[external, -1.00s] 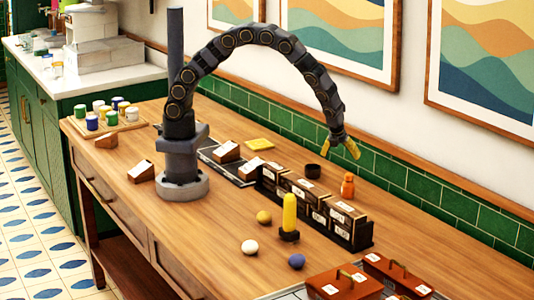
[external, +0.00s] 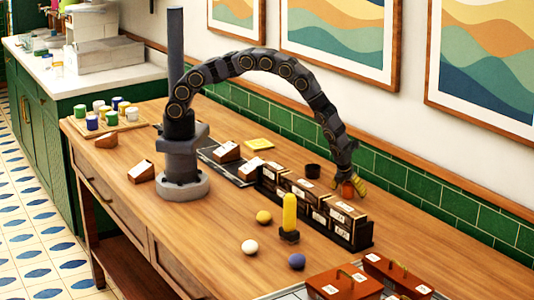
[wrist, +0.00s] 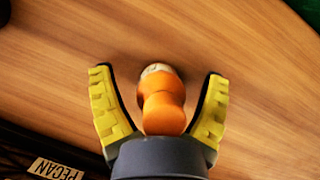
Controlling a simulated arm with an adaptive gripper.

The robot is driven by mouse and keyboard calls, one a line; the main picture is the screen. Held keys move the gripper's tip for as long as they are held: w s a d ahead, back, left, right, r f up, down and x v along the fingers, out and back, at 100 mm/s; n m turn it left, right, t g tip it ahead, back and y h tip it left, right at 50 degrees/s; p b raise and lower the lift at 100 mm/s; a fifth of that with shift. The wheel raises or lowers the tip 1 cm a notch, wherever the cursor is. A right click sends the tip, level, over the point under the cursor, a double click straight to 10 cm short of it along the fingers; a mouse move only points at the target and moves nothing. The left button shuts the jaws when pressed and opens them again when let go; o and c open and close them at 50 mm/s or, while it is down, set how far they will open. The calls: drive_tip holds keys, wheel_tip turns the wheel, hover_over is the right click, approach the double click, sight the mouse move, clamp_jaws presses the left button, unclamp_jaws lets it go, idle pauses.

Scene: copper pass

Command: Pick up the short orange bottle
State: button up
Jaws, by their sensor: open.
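The short orange bottle (wrist: 162,102) stands on the wooden table, between the two yellow fingers of my gripper (wrist: 160,100) in the wrist view. There is a gap on each side of it, so the fingers are open and do not touch it. In the external view my gripper (external: 348,186) points down over the bottle (external: 347,190), behind the row of black boxes. The fingers and the boxes partly hide the bottle there.
A row of dark labelled boxes (external: 318,213) stands close in front of the bottle; a PECAN label (wrist: 55,170) shows near the gripper. A dark cup (external: 313,171) stands to the left. A yellow bottle (external: 289,212) and several balls are nearer. The green tiled wall (external: 420,185) is behind.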

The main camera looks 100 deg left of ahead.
drive_tip(key=c, duration=1.2)
drive_tip(key=shift+r, duration=0.15)
